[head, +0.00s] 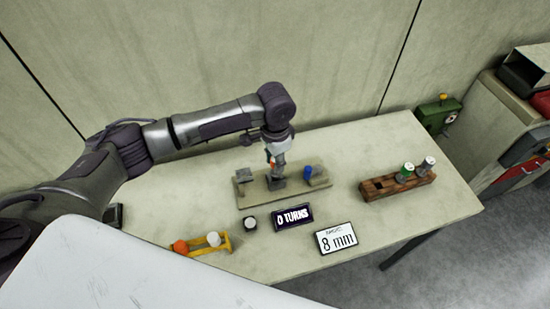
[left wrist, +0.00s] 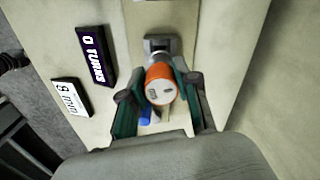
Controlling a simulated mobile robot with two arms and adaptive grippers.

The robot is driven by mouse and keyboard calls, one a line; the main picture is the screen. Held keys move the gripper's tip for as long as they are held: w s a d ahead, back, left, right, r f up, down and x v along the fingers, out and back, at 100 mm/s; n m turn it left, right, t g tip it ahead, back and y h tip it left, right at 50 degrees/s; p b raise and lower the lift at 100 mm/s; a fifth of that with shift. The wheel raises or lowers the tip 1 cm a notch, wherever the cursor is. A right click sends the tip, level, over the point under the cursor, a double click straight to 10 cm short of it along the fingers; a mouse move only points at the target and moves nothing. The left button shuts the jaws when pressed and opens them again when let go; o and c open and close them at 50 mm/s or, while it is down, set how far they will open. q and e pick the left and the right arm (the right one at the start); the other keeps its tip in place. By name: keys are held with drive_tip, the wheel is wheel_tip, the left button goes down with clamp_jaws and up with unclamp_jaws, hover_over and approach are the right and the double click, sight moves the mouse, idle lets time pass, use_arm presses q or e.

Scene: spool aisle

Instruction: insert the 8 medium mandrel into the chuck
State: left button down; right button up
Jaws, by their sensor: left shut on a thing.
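My left gripper (head: 276,163) is shut on an orange-capped piece (left wrist: 160,84), which looks like a mandrel. In the left wrist view the fingers (left wrist: 160,103) sit on both sides of the cap; its small label is unreadable. The head view shows it pointing down over the pale fixture board (head: 255,195). A grey block (left wrist: 162,46), perhaps the chuck, is just beyond the cap in the wrist view. The lower end of the piece is hidden, so I cannot tell whether it is inserted. A blue piece (head: 307,172) is at the fixture's right end. My right gripper is not in view.
A wooden block (head: 378,190) holds green-topped and grey-topped pieces. A yellow rack (head: 222,245) holds orange and white pieces. A wall stands behind.

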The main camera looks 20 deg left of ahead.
use_arm(q)
drive_tip(key=shift+f, duration=1.25)
drive_tip(key=c, duration=0.8)
unclamp_jaws()
drive_tip(key=shift+o, duration=0.2)
wheel_tip(320, 180, up, 12)
drive_tip(key=shift+r, duration=0.1)
